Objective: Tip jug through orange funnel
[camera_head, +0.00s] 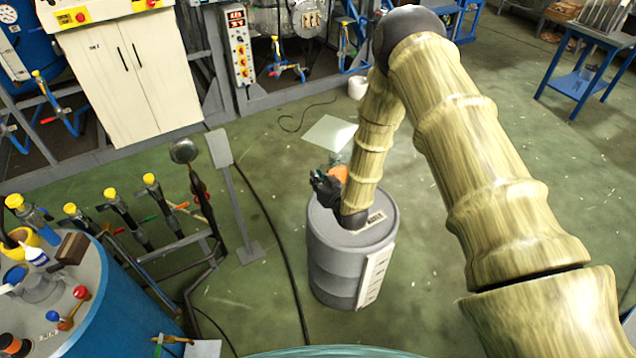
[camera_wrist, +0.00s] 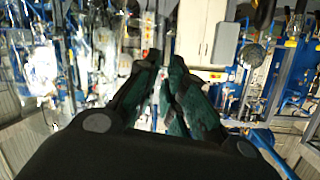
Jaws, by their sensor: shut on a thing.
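A grey drum (camera_head: 335,262) stands on the green floor below my arm. The orange funnel (camera_head: 340,173) shows only in part at the drum's far side, behind my dark gripper (camera_head: 326,186). A faint, clear, teal-tinted shape just behind the funnel may be part of the jug; its outline and tilt cannot be made out. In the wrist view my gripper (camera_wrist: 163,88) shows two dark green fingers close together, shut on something. The held thing, likely the clear jug, does not stand out from the blurred background there.
A blue drum (camera_head: 130,310) with bottles and tools on top stands at the lower left. A thin sign post (camera_head: 238,200) stands left of the grey drum. A white cabinet (camera_head: 135,80) is at the back left.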

